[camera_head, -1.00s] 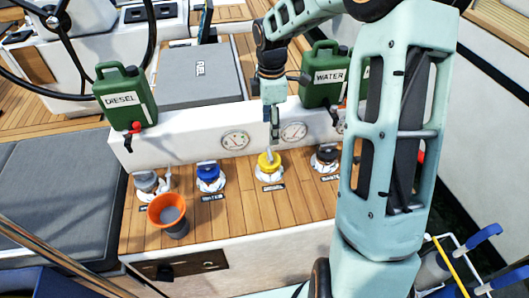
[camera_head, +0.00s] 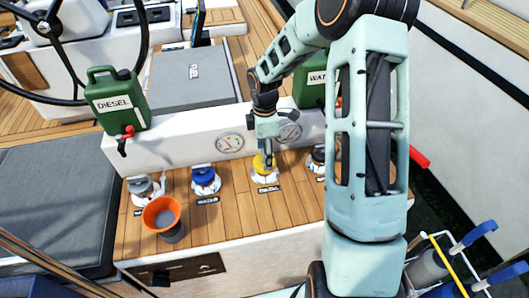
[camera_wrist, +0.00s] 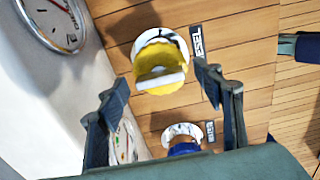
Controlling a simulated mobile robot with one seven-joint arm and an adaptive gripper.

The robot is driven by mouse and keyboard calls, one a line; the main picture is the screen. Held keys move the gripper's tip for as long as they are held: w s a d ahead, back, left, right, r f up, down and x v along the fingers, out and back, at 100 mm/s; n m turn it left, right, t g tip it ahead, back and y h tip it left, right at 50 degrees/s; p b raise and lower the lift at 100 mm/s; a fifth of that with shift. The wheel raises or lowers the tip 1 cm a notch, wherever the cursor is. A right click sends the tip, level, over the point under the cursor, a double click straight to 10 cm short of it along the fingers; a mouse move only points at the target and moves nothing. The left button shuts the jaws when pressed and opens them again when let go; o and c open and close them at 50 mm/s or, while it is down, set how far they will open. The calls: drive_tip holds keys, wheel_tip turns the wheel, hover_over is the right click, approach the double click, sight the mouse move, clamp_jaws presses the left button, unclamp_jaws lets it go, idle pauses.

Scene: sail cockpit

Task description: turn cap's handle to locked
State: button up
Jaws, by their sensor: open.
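The yellow cap (camera_head: 259,178) sits on a white round fitting on the wooden deck, third in a row of caps. The wrist view shows the yellow cap (camera_wrist: 155,52) from above, with a pale bar handle (camera_wrist: 161,81) lying nearly across the picture, slightly tilted. My gripper (camera_head: 267,158) points down just over this cap and partly hides it in the head view. In the wrist view my gripper (camera_wrist: 163,88) is open, one finger on each side of the handle and apart from it. Nothing is held. Whether the fingers reach handle height is hard to tell.
A blue cap (camera_head: 205,178) and a grey cap (camera_head: 143,186) stand left; a dark cap (camera_head: 316,158) stands right, partly behind my arm. An orange funnel (camera_head: 162,213) stands in front. A white wall with gauges (camera_head: 229,144) rises close behind; green cans (camera_head: 117,100) stand on its ledge.

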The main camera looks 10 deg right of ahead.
drive_tip(key=c, duration=1.2)
drive_tip(key=shift+o, duration=0.2)
drive_tip(key=shift+m, duration=0.3)
drive_tip(key=m+b, duration=0.1)
drive_tip(key=m, duration=0.2)
drive_tip(key=shift+m, duration=0.3)
drive_tip(key=m+b, duration=0.1)
drive_tip(key=m, duration=0.3)
drive_tip(key=shift+m, duration=0.3)
drive_tip(key=m+b, duration=0.1)
drive_tip(key=m, duration=0.3)
drive_tip(key=shift+m+b, duration=0.65)
drive_tip(key=shift+m, duration=1.85)
